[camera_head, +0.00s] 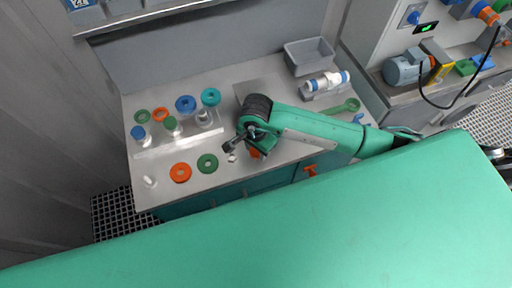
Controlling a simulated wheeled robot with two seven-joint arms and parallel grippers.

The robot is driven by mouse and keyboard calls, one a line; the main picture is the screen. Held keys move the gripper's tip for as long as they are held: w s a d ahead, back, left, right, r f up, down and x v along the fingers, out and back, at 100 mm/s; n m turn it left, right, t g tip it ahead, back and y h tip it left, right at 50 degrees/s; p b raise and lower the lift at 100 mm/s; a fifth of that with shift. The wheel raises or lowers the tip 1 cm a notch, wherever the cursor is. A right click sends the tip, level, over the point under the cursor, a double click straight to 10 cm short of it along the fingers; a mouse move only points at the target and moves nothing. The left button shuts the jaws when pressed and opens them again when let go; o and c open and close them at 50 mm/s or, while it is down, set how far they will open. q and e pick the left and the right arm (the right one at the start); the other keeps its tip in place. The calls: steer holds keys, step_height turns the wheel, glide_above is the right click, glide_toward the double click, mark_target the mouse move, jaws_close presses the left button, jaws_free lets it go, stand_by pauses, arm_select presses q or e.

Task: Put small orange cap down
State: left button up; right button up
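My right gripper (236,143) is over the front middle of the grey worktop, its dark fingers pointing left and down. A small orange piece (254,154), perhaps the small orange cap, shows just below the wrist. The gripper and arm partly cover it, and I cannot tell whether it is held or rests on the worktop. A small white piece (232,157) lies just below the fingertips. Whether the fingers are open or closed is too small to tell. My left gripper is not in view.
On the worktop (215,183) stand capped white vessels (138,134) and colored rings, including an orange ring (180,172) and a dark green ring (207,163). A grey bin (310,55), a blue-ended white cylinder (327,82) and a green wrench (345,107) are at right.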

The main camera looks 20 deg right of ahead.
steer(key=shift+o, duration=1.3)
steer(key=shift+r, duration=0.15)
step_height(320, 180, up, 12)
steer(key=b, duration=0.3)
steer(key=shift+b, duration=0.3)
